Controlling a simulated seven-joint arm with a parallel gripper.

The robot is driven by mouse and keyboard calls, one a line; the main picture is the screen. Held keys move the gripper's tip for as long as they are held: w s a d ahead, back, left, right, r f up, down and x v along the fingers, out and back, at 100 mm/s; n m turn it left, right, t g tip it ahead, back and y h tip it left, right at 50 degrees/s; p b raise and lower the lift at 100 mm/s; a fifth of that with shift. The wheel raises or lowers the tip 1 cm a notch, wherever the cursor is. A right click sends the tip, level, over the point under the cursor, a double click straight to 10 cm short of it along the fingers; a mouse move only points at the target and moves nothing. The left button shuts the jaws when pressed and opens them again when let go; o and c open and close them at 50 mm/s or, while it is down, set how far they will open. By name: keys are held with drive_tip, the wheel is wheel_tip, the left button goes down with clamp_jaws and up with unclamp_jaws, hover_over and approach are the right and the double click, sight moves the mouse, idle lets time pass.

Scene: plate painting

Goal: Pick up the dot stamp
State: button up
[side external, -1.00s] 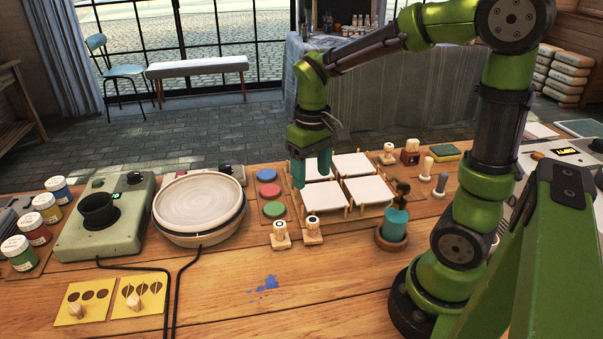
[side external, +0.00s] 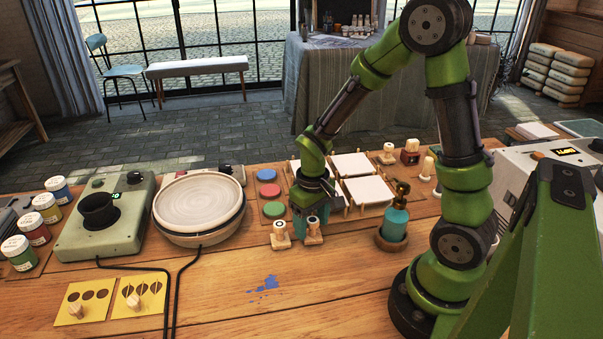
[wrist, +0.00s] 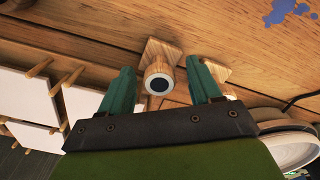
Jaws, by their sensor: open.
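Two small wooden stamps with square bases and knob handles stand at the front edge of the stamping area in the side view, a right one (side external: 313,233) and a left one (side external: 280,237). My gripper (side external: 308,215) is low at the right stamp, with its teal fingers just behind it. In the wrist view, my open gripper (wrist: 160,70) has this stamp (wrist: 158,80) between its fingertips, with gaps on both sides. Its round top shows a dark dot in a pale ring. The other stamp (wrist: 216,68) is mostly hidden behind the right finger.
Green, red and blue pads (side external: 273,209) lie left of my gripper. White tiles on wooden racks (side external: 368,189) stand behind and right. A teal bottle (side external: 395,222) stands to the right, and a turntable (side external: 198,203) to the left. The table in front is clear around a blue paint stain (side external: 265,284).

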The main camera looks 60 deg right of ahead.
sight(312, 219)
drive_tip(key=c, duration=1.1)
wheel_tip(312, 219, up, 10)
